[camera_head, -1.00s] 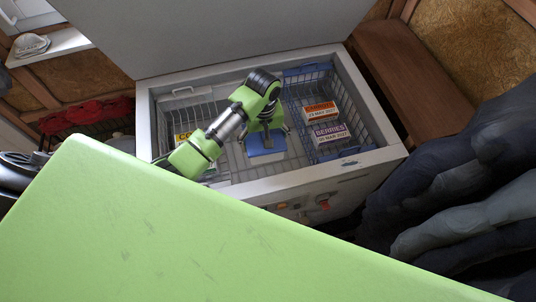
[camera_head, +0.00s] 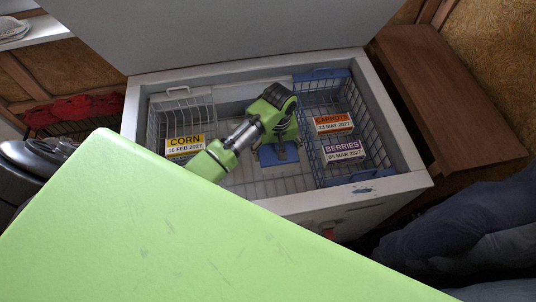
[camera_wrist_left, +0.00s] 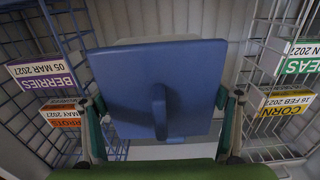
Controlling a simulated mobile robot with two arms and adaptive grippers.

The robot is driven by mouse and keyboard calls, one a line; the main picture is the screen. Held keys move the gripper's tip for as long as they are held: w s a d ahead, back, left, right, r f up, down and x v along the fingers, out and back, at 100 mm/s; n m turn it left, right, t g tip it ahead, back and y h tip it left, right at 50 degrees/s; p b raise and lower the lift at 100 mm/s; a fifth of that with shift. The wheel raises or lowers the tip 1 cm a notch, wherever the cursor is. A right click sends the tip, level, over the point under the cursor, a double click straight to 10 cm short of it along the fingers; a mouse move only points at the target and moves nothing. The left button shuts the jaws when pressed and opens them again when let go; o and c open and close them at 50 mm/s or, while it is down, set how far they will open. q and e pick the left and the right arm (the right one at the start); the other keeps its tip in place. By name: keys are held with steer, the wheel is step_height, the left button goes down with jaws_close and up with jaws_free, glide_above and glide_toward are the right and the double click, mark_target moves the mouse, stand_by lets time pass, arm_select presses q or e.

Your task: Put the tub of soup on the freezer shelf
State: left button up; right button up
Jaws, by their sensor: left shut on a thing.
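The tub of soup, with a square blue lid (camera_head: 280,156), is inside the open chest freezer (camera_head: 388,187), between the left and right wire baskets. In the left wrist view its blue lid (camera_wrist_left: 185,85) and raised handle fill the middle, and part of a pale body shows beyond the lid. My left gripper (camera_head: 280,147) reaches down over the tub; its fingers are shut on it from two sides. A slatted white wire shelf (camera_head: 240,182) lies beneath. The gap between tub and shelf is hidden, so I cannot tell whether they touch. My right gripper is not in view.
The right basket (camera_head: 322,88) holds carrots (camera_head: 333,124) and berries (camera_head: 343,152) boxes. The left basket (camera_head: 155,125) holds a corn box (camera_head: 184,146); a peas box (camera_wrist_left: 299,62) shows in the wrist view. The raised lid (camera_head: 225,35) stands behind. A brown bench (camera_head: 445,95) is at right.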

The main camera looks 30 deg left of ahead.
arm_select(q)
steer(key=b, duration=0.7)
glide_above(275, 182)
step_height(275, 182, down, 8)
step_height(275, 182, down, 7)
steer(key=shift+r+b, duration=0.1)
steer(key=shift+b, duration=0.85)
steer(key=shift+f+b, duration=0.4)
steer(key=shift+f, duration=2)
steer(key=shift+f, duration=0.15)
steer(key=o, duration=1.7)
steer(key=shift+c, duration=0.2)
steer(key=shift+s, duration=0.1)
